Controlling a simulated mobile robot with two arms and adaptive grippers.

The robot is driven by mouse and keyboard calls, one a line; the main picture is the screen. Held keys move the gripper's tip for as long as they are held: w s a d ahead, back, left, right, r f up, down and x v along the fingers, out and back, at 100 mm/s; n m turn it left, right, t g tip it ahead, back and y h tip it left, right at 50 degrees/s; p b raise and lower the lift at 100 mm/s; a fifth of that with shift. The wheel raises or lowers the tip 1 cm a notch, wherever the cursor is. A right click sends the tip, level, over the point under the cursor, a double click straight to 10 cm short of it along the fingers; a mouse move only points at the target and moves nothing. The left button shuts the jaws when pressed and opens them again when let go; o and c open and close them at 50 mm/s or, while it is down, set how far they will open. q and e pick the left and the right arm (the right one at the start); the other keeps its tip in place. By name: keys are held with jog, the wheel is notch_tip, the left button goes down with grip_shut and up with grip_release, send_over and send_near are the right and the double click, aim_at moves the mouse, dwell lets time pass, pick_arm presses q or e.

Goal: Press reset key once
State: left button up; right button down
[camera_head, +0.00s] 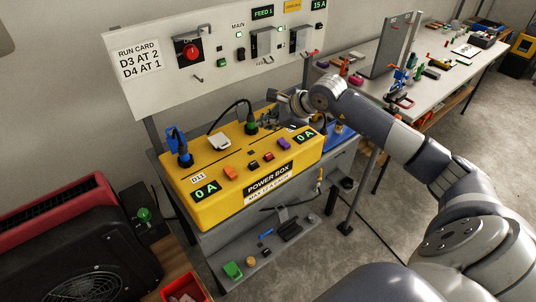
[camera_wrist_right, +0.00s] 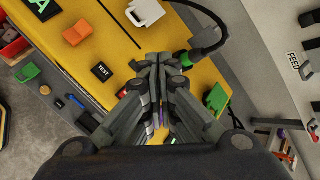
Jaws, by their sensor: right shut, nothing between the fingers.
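The yellow power box (camera_head: 190,203) stands on a grey bench; its yellow top (camera_wrist_right: 180,35) fills much of the wrist view. Its front row holds an orange key (camera_head: 230,172), a black key (camera_head: 254,165), a small red key (camera_head: 268,156) and a purple key (camera_head: 283,144). In the wrist view the black key (camera_wrist_right: 101,72) reads TEST, and the orange key (camera_wrist_right: 80,32) is beside it. I cannot read a reset label. My right gripper (camera_wrist_right: 160,62) is shut and empty above the box, hiding part of its top. In the head view the gripper (camera_head: 272,118) is over the box's far right.
Two displays on the box read 0 A, the left one (camera_head: 206,190) and the right one (camera_head: 306,136). A blue plug (camera_head: 184,158) and a dark-green plug (camera_head: 251,128) with cables stand on the top. A panel with a red knob (camera_head: 188,50) rises behind.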

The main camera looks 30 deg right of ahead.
jog(key=shift+f, duration=0.15)
jog(key=b, duration=0.4)
send_over(267, 156)
notch_tip(267, 156, down, 8)
jog(key=shift+s+r, duration=0.1)
jog(key=shift+f+b, duration=0.4)
jog(key=shift+b, duration=0.1)
dwell(1.0)
jog(key=shift+f+b, duration=0.4)
jog(key=shift+b, duration=0.2)
jog(key=shift+f+b, duration=0.4)
jog(key=shift+b, duration=0.15)
dwell(0.4)
jog(key=shift+r, duration=0.1)
dwell(0.4)
jog(key=shift+r+p, duration=0.3)
jog(key=shift+r, duration=0.4)
jog(key=shift+r, duration=0.15)
